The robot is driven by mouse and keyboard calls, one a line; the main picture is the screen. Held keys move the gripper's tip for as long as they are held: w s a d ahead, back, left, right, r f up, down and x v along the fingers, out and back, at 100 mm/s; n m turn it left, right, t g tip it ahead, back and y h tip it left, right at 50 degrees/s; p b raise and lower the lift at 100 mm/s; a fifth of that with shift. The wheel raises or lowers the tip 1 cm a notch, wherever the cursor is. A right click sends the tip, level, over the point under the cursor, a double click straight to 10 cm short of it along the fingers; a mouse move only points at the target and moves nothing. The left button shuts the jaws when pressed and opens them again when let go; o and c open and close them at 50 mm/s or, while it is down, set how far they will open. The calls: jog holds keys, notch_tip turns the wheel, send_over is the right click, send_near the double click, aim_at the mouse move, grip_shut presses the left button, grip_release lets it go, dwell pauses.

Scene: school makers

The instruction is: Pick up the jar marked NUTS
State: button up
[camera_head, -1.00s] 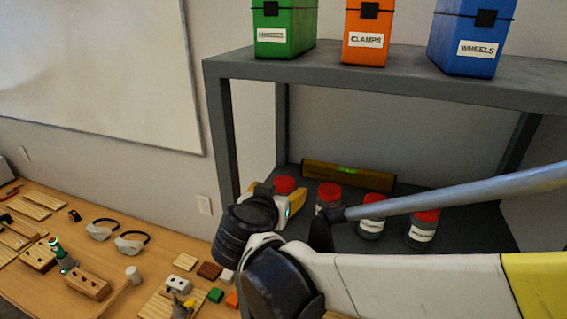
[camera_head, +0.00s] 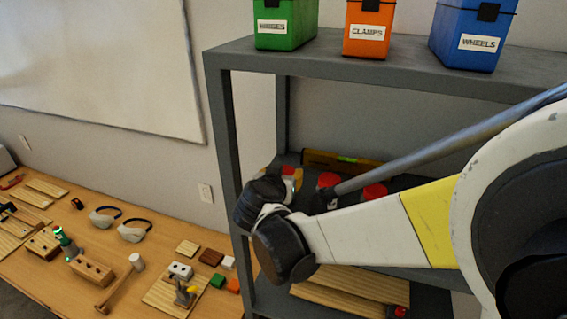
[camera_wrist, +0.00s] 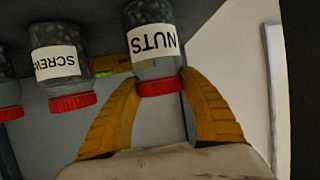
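The jar marked NUTS (camera_wrist: 150,20) shows in the wrist view, where the picture is upside down. It has clear walls, dark contents, a white label and a red lid (camera_wrist: 160,87). My gripper's yellow fingers (camera_wrist: 160,78) stand on either side of the lid, their tips close to it. I cannot tell whether they press on it. The jar's base is cut off by the top edge. In the head view my gripper (camera_head: 289,173) is at the leftmost red lid on the shelf, and my wrist hides most of that jar.
A jar labelled SCREW-something (camera_wrist: 60,62) stands beside the NUTS jar, with another jar at the picture's edge. A yellow level (camera_head: 367,164) lies behind them. The shelf's front left post (camera_head: 231,130) is close to my wrist. The upper board (camera_head: 350,72) with labelled boxes is above.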

jog(key=c, duration=0.7)
jog(key=shift+r, duration=0.1)
